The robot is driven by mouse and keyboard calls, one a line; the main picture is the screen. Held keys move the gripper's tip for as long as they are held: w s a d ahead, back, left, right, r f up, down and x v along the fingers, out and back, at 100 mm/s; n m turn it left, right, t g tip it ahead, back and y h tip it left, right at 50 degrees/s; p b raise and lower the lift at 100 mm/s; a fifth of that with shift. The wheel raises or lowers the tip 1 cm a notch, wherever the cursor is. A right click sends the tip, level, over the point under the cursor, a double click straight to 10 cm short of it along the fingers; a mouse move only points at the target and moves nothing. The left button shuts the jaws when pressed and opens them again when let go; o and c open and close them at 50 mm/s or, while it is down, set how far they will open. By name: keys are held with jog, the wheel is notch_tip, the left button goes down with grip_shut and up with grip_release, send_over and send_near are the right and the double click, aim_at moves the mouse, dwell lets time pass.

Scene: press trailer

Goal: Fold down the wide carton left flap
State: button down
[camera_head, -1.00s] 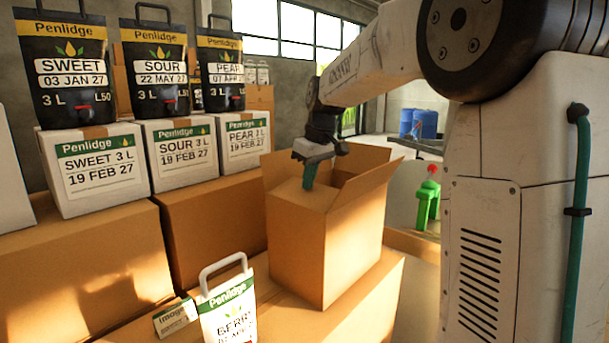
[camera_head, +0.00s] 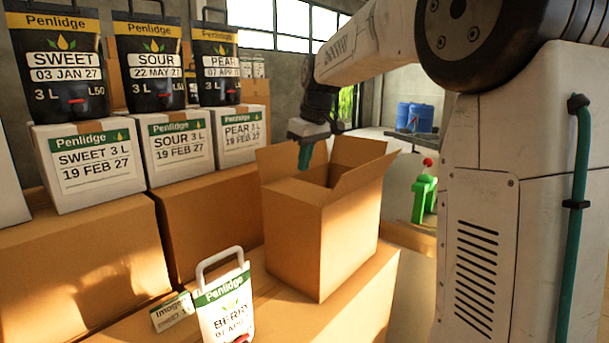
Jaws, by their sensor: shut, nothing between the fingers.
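The wide carton (camera_head: 322,240) stands open-topped on a larger box. Its near flap (camera_head: 296,192) lies about flat over the front part of the opening. The left flap (camera_head: 278,163) stands raised, the far flap (camera_head: 357,152) stands up at the back, and the right flap (camera_head: 364,174) slants up and outward. The inside is dark and mostly hidden. My gripper (camera_head: 306,156) points down above the opening, its teal fingertips shut and empty, beside the left flap in the picture. I cannot tell whether they touch it.
White Penlidge cartons (camera_head: 95,170) with black pouches (camera_head: 150,68) on top stand in a row at the left. A white BERRY pouch (camera_head: 225,303) and a small label card (camera_head: 173,311) stand in front. A green object (camera_head: 424,198) is at the right.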

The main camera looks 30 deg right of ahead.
jog(key=w+v, duration=0.2)
jog(key=v, duration=0.8)
jog(key=shift+a+r, duration=0.25)
jog(key=shift+a, duration=0.1)
jog(key=shift+w, duration=0.1)
